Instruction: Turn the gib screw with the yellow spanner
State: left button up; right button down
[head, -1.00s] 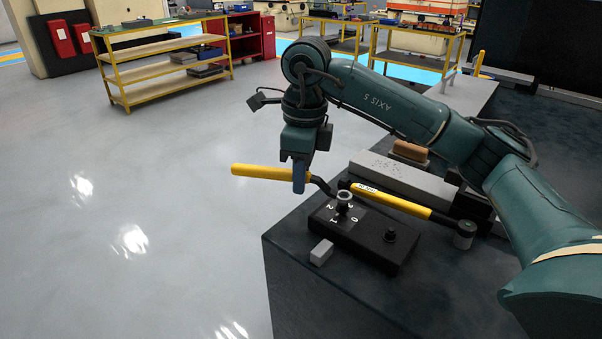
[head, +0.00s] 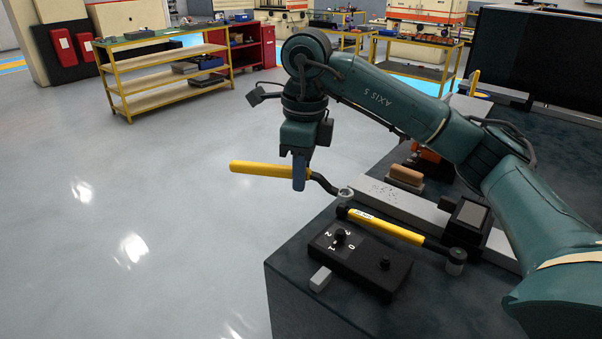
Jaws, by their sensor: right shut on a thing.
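The yellow spanner (head: 262,169) has a yellow handle and a dark cranked neck ending in a grey ring (head: 345,193). My right gripper (head: 299,184) is shut on its handle near the neck and holds it up in the air, roughly level. A black block (head: 350,270) with white numbers lies on the dark bench; the gib screw (head: 340,236) stands up among the numbers. The ring shows above the screw in the picture and apart from it. A second dark knob (head: 385,263) is on the block's right part. My left gripper is not in view.
A small grey piece (head: 320,279) touches the block's front left. The floor is clear left of the bench.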

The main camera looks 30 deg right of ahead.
jog(key=shift+r+p, duration=1.4)
jog(key=shift+r, duration=0.95)
